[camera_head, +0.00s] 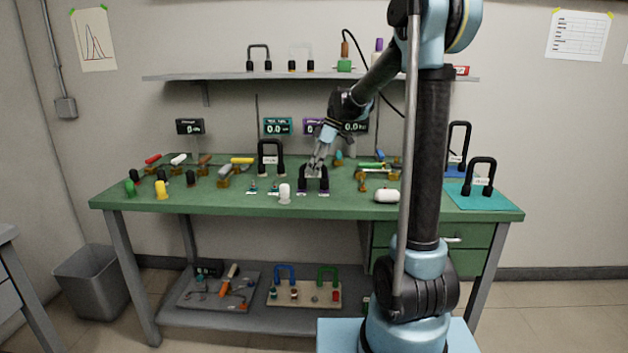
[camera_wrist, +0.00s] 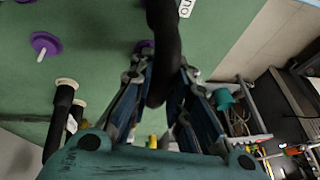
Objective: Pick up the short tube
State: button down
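A short black U-shaped tube (camera_head: 324,178) stands arch up near the middle of the green bench, with purple at its feet. My gripper (camera_head: 316,165) points down at the top of this arch. In the wrist view my gripper (camera_wrist: 164,72) has its two fingers on either side of a black curved tube (camera_wrist: 163,40). The tube nearly fills the gap, but I cannot tell whether both fingers press on it. A purple base with a pale pin (camera_wrist: 45,45) lies to the left in the wrist view; a second purple patch is partly hidden behind the tube.
A taller black U-tube (camera_head: 261,155) stands behind to the left. A white upright piece (camera_head: 284,194) and a white rounded piece (camera_head: 386,196) stand near the front edge. A shelf (camera_head: 220,77) runs above.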

notch_tip(320, 180, up, 10)
dwell(0.8)
jog(key=shift+r, duration=0.1)
jog(key=shift+r, duration=2.15)
jog(key=shift+r, duration=0.15)
notch_tip(320, 180, up, 3)
jog(key=shift+f, duration=0.1)
